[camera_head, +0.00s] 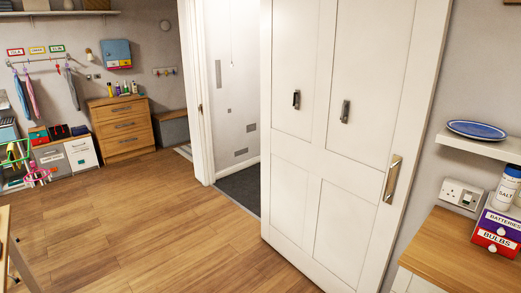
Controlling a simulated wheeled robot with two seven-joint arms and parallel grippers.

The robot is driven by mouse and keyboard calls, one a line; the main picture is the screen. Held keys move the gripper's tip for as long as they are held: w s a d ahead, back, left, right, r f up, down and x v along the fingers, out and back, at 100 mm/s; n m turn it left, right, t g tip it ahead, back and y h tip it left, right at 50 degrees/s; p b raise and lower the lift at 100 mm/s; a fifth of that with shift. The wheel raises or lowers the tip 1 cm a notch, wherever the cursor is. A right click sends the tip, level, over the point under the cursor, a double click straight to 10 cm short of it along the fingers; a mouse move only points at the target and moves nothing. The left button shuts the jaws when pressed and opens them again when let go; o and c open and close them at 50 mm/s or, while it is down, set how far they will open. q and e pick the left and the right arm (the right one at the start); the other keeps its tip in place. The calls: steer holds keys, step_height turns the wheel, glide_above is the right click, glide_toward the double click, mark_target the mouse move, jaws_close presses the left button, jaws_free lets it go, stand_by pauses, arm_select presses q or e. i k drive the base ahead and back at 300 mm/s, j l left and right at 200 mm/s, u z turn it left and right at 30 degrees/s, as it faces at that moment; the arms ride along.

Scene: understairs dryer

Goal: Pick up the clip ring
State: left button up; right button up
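A small cluster of green and pink parts (37,176) shows at the far left, in front of the low storage boxes. It may be the clip ring, but it is too small to tell. Green bars (14,154) show just above it, and I cannot tell whether they belong to it. Neither of my grippers is in view.
A white panelled door (315,185) stands open across the middle right, beside a doorway with a dark mat (240,188). A wooden drawer chest (122,127) stands at the back wall. A counter (455,250) with labelled drawers is at right. The wooden floor (150,225) is largely clear.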

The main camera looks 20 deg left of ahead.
mark_target(33, 163)
steer(key=i+j+u, duration=0.25)
steer(key=u, duration=0.2)
steer(key=i+j+u, duration=0.1)
steer(key=i+u, duration=0.65)
steer(key=u, duration=0.2)
steer(key=i+l+u, duration=0.1)
steer(key=i+u, duration=0.35)
steer(key=k, duration=0.1)
